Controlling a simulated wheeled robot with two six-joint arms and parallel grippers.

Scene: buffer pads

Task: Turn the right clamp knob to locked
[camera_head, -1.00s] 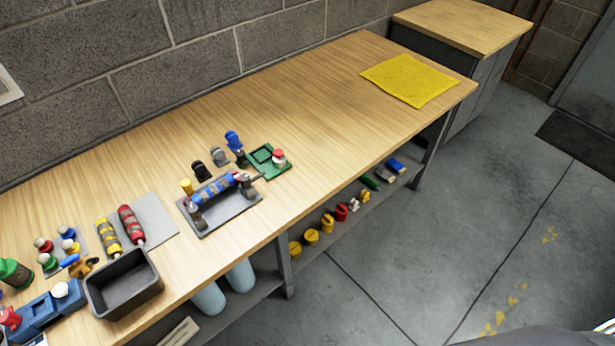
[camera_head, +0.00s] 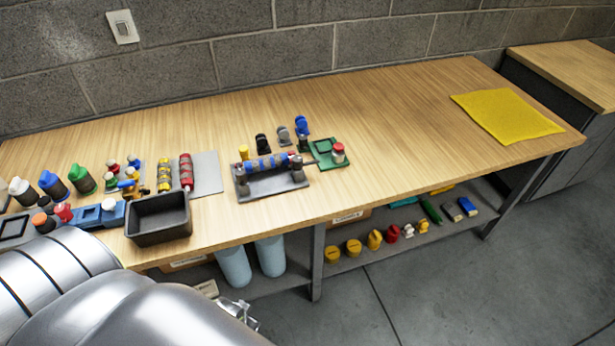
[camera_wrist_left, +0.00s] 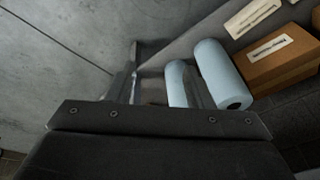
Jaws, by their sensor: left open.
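A grey metal fixture (camera_head: 272,186) lies on the wooden bench (camera_head: 400,120), with a blue-banded roller (camera_head: 266,164) held across it. A dark clamp post (camera_head: 297,166) stands at the roller's right end, with a short lever beside it. A yellow knob (camera_head: 244,152) is at the left end. The right clamp knob's setting is too small to tell. My left arm shows at the lower left of the head view, away from the fixture. My left gripper (camera_wrist_left: 165,82) is open and empty below bench height in the left wrist view. My right gripper is out of view.
A black bin (camera_head: 158,219) stands near the bench's front edge, beside yellow and red rollers. A green tray (camera_head: 327,155) with a red-topped part sits right of the fixture. A yellow mat (camera_head: 508,115) lies far right. Light-blue cylinders (camera_wrist_left: 221,72) are on the lower shelf.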

